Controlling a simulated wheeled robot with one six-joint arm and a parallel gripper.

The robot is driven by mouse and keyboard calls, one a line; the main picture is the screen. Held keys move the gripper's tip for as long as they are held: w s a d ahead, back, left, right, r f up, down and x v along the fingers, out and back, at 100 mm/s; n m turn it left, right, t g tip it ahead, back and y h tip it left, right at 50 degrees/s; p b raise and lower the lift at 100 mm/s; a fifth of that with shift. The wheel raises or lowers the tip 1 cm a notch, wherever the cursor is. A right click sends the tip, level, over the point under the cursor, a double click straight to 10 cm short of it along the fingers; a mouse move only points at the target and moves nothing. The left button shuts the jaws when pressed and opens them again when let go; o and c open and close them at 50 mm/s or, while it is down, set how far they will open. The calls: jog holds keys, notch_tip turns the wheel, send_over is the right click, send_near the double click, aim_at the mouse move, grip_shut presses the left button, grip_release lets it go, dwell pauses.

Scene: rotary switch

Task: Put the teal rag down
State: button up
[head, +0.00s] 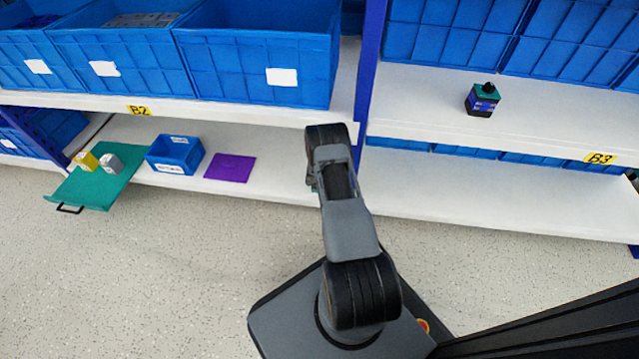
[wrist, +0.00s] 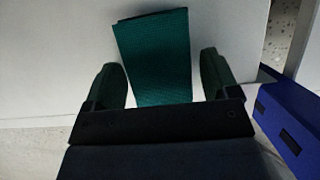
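The teal rag (wrist: 155,50) shows in the wrist view as a flat, folded strip over a white surface. It reaches between the two fingers of my gripper (wrist: 160,62). The fingers stand wide apart, with a light gap between each finger and the rag's edges, so the gripper is open around it and not pinching it. The rag's near end is hidden behind my gripper body. In the head view my gripper is mostly hidden behind my arm, in front of the shelf post. Only a small greenish bit shows there, and I cannot tell whether it is rag or finger.
A teal tray (head: 92,190) with yellow and grey blocks juts from the lower left shelf. A small blue bin (head: 175,155) and a purple mat (head: 230,168) sit right of it. A dark stacked block (head: 482,100) stands on the right shelf. A blue post (wrist: 290,125) is close at right.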

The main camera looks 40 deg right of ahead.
jog(key=shift+o, duration=0.5)
jog(key=shift+r, duration=0.1)
jog(key=shift+r, duration=0.2)
jog(key=p+v, duration=0.1)
jog(key=v, duration=1)
jog(key=shift+s+a+r+p, duration=0.15)
jog(key=shift+r+p, duration=0.15)
jog(key=shift+r, duration=0.05)
